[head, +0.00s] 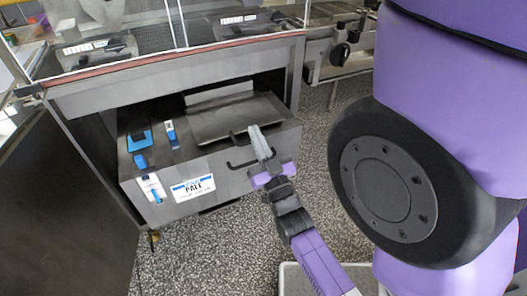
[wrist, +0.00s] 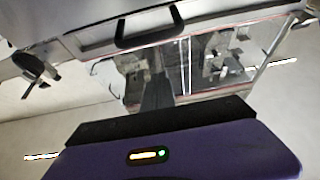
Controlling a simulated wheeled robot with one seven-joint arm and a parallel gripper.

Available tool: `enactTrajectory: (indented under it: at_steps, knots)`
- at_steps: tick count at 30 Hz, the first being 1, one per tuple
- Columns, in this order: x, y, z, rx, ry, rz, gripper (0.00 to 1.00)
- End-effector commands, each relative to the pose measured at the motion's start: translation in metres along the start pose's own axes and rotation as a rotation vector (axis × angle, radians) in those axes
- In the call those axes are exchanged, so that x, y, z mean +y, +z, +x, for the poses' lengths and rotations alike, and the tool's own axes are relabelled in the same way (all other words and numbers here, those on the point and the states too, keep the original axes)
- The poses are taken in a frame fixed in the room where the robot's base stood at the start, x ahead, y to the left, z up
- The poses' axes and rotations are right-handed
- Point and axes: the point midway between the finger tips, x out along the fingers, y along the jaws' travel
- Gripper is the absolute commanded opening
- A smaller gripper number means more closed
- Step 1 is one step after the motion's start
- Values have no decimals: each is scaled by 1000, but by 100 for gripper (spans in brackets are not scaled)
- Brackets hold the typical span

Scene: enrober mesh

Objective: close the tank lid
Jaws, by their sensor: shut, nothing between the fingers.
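The tank (head: 215,160) is a grey metal box with a labelled front, low under the machine frame. Its lid appears to be the flat grey plate (head: 225,120) on top; it looks lowered or nearly so, but I cannot tell if it is fully seated. A dark bar handle (head: 238,136) is at the plate's front edge, and another handle (head: 241,165) is on the front face. My gripper (head: 256,134) is shut and empty at the front edge, overlapping the upper handle; contact is unclear. A black handle (wrist: 150,28) shows at the top of the wrist view.
A blue clamp (head: 139,141) and a blue-white fitting (head: 171,133) sit on the tank's left top. The machine frame (head: 180,75) overhangs the tank. Speckled floor (head: 200,250) is open in front. A grey tray (head: 290,275) lies at the bottom.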

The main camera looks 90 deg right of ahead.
Motion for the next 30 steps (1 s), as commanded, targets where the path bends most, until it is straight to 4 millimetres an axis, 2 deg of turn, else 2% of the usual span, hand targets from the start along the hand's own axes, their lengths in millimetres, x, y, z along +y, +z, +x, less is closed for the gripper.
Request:
enactTrajectory:
  at_steps: [1,3,9,23,30]
  knots:
    - [0,-2,11,5,1,-1,0]
    - [1,16,0,-4,2,-1,0]
    - [0,34,-6,-1,1,0,0]
    - [0,38,-8,0,0,0,0]
    - [0,59,-19,-1,0,1,0]
